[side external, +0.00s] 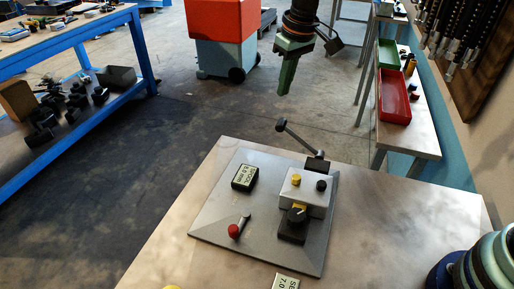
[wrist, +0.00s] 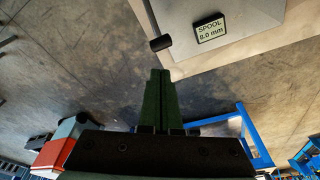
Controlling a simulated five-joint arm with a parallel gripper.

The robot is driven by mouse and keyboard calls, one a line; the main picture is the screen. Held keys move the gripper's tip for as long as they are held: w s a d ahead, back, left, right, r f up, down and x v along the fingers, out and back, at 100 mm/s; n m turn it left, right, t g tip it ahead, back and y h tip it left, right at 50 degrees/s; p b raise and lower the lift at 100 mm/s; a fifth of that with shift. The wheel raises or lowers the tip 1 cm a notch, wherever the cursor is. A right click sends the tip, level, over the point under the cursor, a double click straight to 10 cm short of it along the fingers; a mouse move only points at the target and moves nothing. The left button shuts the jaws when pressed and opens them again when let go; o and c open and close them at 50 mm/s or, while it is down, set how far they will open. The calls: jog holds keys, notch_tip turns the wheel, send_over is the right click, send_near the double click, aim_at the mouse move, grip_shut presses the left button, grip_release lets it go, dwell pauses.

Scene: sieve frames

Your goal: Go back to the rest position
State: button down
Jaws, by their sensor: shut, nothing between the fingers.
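My gripper (side external: 285,91) hangs in the air at the top of the side external view, above and beyond the far edge of the table. Its green fingers point down and are shut with nothing between them. In the wrist view the fingers (wrist: 159,76) lie together in the middle. The grey plate (side external: 217,221) sits on the table below, well apart from my gripper. On it are a grey block (side external: 318,205) with yellow and black knobs, a raised lever (side external: 299,138), a red-knobbed lever (side external: 234,230) and a SPOOL 8.0 mm display (side external: 244,178).
The table (side external: 400,215) has bare room around the plate. A second label (side external: 285,282) is cut off at the front edge. Stacked rings (side external: 487,262) stand at the lower right. A red tray (side external: 394,97) lies on a side bench. A blue workbench (side external: 100,100) stands at left, a red cabinet (side external: 222,20) behind.

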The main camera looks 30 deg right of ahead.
jog(key=shift+r, duration=0.6)
jog(key=s+d+r+m+t, duration=0.1)
jog(key=s+d+r+t, duration=0.1)
jog(key=s+d+r, duration=0.55)
jog(key=s+d+f+m, duration=0.1)
jog(key=s+d+f, duration=0.1)
jog(key=s, duration=0.5)
jog(key=s+d+f+m+t, duration=0.1)
jog(key=s+d+f, duration=0.1)
jog(key=s+d, duration=0.2)
jog(key=s, duration=0.3)
jog(key=shift+d+f+h, duration=0.2)
jog(key=shift+d+h, duration=0.1)
jog(key=shift+d, duration=0.1)
